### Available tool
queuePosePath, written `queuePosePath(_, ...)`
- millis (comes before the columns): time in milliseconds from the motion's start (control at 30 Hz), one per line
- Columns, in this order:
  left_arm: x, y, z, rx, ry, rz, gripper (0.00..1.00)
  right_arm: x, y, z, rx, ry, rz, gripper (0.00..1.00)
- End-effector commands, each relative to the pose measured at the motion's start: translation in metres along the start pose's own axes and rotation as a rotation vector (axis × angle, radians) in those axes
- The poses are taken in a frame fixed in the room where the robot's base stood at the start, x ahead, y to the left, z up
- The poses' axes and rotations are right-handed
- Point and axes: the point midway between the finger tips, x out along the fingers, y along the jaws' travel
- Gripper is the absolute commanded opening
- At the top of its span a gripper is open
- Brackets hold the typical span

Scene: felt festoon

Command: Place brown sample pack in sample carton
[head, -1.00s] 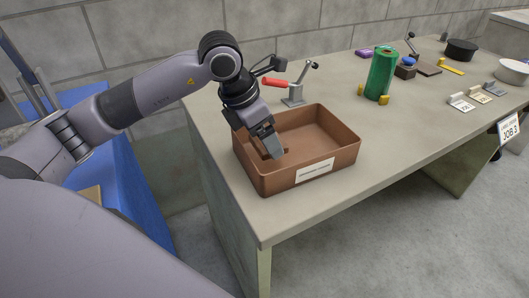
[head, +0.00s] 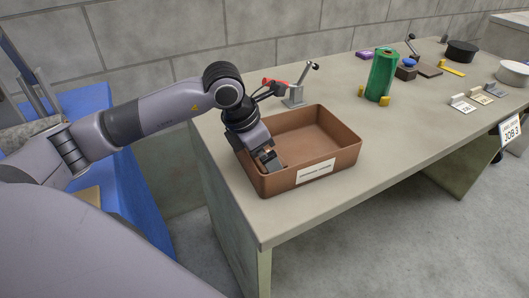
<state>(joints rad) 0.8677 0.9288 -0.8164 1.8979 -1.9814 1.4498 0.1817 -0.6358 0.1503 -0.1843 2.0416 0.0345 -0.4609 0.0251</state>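The sample carton (head: 345,157) is an open brown box with a white label on its front wall, standing on the near left end of the table. My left gripper (head: 270,162) points down inside its left end, close to the near left wall. A small brown patch shows between the fingers. I cannot tell whether it is the brown sample pack or the carton seen through a gap, so the finger state is unclear. The sample pack cannot be made out for certain anywhere else. My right gripper is not in view.
A clamp with a red handle (head: 293,94) stands behind the carton. A green cylinder (head: 382,75) with yellow blocks, a black round item (head: 461,51), a white bowl (head: 512,72) and small tags stand further right. The table right of the carton is clear.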

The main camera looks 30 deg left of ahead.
Motion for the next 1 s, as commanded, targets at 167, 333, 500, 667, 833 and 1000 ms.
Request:
queuePosePath(167,-0.003,0.000,0.001,0.000,0.000,0.000,1.00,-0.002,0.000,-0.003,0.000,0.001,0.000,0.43)
queuePosePath(333,-0.025,0.001,0.002,0.000,-0.004,0.003,1.00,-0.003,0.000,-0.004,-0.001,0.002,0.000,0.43)
queuePosePath(500,-0.064,0.001,0.002,0.001,-0.005,0.004,1.00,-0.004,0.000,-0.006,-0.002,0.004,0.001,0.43)
queuePosePath(667,-0.095,0.000,0.002,0.001,-0.003,0.003,1.00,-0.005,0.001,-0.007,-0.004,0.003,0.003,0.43)
queuePosePath(833,-0.117,0.000,0.002,-0.001,-0.001,0.002,1.00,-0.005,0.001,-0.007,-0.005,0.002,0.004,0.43)
queuePosePath(1000,-0.123,0.000,0.001,0.000,0.000,-0.001,1.00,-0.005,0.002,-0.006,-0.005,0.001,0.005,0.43)
